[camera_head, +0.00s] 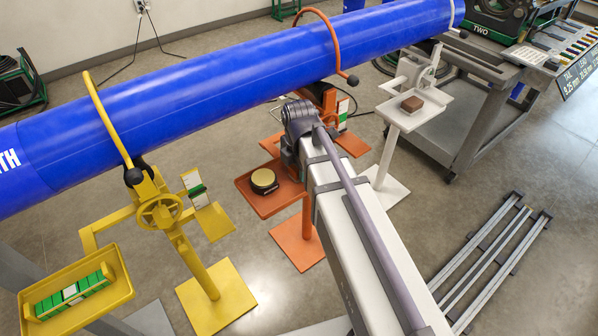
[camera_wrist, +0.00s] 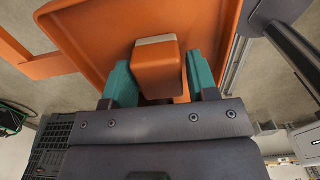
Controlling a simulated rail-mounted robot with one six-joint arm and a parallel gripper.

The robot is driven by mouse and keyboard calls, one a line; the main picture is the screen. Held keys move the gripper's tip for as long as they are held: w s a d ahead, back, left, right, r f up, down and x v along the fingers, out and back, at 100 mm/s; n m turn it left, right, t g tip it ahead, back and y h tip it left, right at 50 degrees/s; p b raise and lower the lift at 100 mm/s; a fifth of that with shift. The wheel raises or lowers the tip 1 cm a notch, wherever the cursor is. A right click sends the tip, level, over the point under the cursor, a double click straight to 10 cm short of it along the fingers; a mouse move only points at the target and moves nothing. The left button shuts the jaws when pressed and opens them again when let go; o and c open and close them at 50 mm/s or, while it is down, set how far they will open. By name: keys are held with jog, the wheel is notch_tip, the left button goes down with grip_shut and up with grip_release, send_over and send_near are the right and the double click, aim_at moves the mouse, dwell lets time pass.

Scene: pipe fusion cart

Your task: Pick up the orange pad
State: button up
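The orange pad (camera_wrist: 157,70) is a block with a pale tan strip at its far end. In the wrist view it sits between the two teal fingers of my gripper (camera_wrist: 161,78), over an orange tray (camera_wrist: 95,35). The fingers stand on both sides of the pad. A narrow gap seems to show at the right finger; contact at the left finger is unclear. In the head view the orange tray (camera_head: 259,206) is left of my arm, and my arm hides the pad and the gripper fingers.
A blue pipe (camera_head: 200,85) crosses above the stands. A white stand (camera_head: 392,118) carries a brown block (camera_head: 412,103). Grey rails (camera_head: 495,260) lie right.

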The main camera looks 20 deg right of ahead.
jog(key=c, duration=0.6)
jog(key=shift+r, duration=0.15)
notch_tip(320, 180, up, 10)
jog(key=p, duration=1)
jog(key=o, duration=0.4)
jog(key=c, duration=0.3)
